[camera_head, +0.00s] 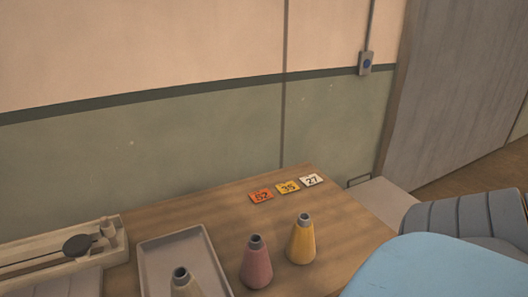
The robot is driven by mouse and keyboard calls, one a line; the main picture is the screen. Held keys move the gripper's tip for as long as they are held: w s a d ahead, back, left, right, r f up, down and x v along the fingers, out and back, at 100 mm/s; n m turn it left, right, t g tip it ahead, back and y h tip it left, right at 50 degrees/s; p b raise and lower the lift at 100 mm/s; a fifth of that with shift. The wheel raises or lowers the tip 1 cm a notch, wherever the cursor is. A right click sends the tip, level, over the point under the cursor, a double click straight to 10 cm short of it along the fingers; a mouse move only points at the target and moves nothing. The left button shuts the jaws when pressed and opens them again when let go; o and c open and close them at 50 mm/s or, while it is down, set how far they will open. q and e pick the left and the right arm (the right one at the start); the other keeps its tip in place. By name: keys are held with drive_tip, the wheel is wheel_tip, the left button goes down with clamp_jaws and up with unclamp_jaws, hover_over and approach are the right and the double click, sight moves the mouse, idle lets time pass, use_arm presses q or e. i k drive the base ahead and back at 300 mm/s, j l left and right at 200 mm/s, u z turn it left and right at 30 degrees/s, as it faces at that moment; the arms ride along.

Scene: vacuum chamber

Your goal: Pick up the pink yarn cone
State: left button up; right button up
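The pink yarn cone (257,265) stands upright on the wooden table, right of the grey tray and near the bottom of the head view. It has a dark grey tip. A yellow cone (301,243) stands upright just to its right and a little farther back. A beige cone (185,283) stands at the tray, partly cut off by the lower picture edge. Neither of my grippers shows in this view.
The grey tray (150,248) lies left of the pink cone. A long wooden box (60,252) with a dark round-headed tool is at the left. A blue rounded surface (450,270) fills the lower right.

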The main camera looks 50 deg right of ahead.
sight(256, 272)
drive_tip(key=z, duration=1.5)
